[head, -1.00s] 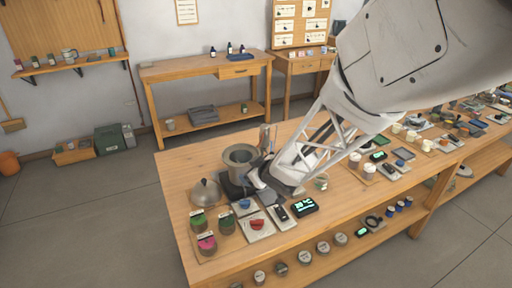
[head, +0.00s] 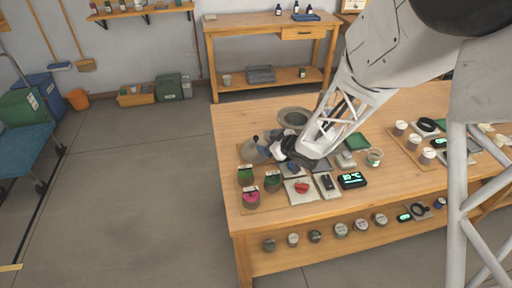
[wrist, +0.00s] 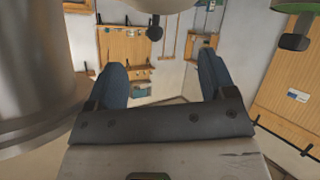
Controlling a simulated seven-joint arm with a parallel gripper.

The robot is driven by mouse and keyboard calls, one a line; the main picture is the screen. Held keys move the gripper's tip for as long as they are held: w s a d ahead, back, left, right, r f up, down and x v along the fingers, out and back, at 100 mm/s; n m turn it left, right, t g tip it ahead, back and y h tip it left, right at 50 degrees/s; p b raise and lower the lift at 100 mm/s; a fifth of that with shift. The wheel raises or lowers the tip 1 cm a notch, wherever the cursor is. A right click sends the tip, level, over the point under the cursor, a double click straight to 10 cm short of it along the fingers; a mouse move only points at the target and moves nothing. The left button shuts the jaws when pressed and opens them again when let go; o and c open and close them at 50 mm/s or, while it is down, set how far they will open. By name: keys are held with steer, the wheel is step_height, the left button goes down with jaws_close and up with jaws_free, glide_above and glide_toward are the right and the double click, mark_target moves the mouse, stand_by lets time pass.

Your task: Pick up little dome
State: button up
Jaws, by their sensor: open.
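The little dome (head: 253,153) is a grey metal cover on the near table's left part, behind the green-topped jars. My gripper (head: 270,146) is at its right side, very close, and partly covers it; I cannot tell whether they touch. In the wrist view my gripper (wrist: 162,64) is open, with its two blue fingers apart and nothing held between them. A dark knob shows beyond the fingers at the top of that view; I cannot tell for sure that it belongs to the dome.
A metal pot (head: 294,117) stands just behind my gripper; a large metal cylinder fills the wrist view's left side. Jars (head: 250,198), a tray with a red item (head: 302,188) and a black display (head: 351,180) stand in front. The table's left edge is close.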

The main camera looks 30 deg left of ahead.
mark_target(254, 140)
steer(key=shift+x, duration=1.25)
steer(key=shift+x, duration=2.65)
steer(key=shift+s+r, duration=0.1)
steer(key=shift+s, duration=0.1)
steer(key=shift+c, duration=0.2)
steer(key=c, duration=1.1)
